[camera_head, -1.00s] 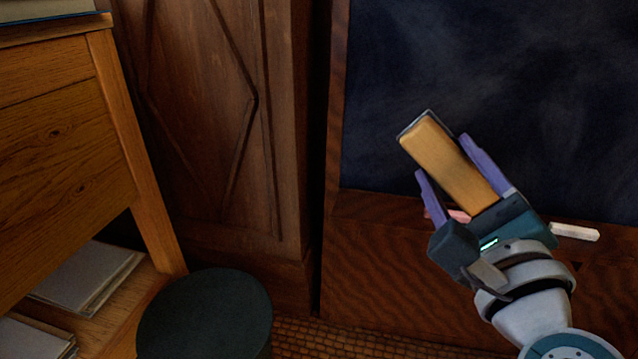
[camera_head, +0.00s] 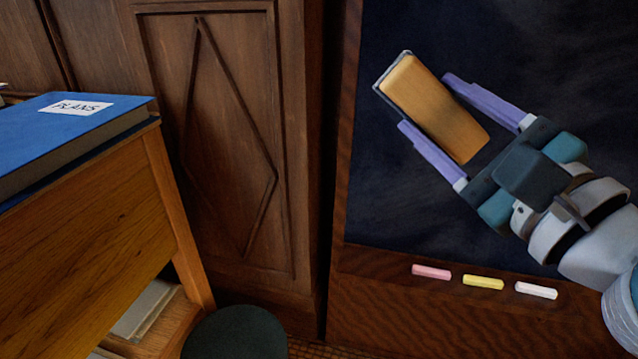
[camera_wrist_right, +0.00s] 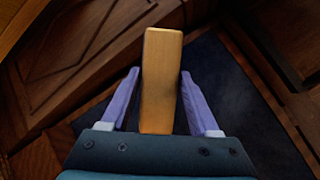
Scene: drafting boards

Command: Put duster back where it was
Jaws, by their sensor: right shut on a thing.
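The duster (camera_head: 432,108) is a block with a tan wooden back and a thin grey layer along its far edge. My right gripper (camera_head: 424,106) is shut on it, with one purple finger on each side. The duster is held tilted in front of the dark chalkboard (camera_head: 400,210). In the right wrist view the duster (camera_wrist_right: 161,80) stands out lengthwise between the two fingers (camera_wrist_right: 161,90). My left gripper is not in view.
Pink (camera_head: 431,272), yellow (camera_head: 483,282) and white chalk (camera_head: 536,290) lie on the wooden ledge (camera_head: 380,262) under the board. At left, a blue PLANS book (camera_head: 60,130) lies on a wooden cabinet (camera_head: 100,250). A dark round stool (camera_head: 236,335) stands below.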

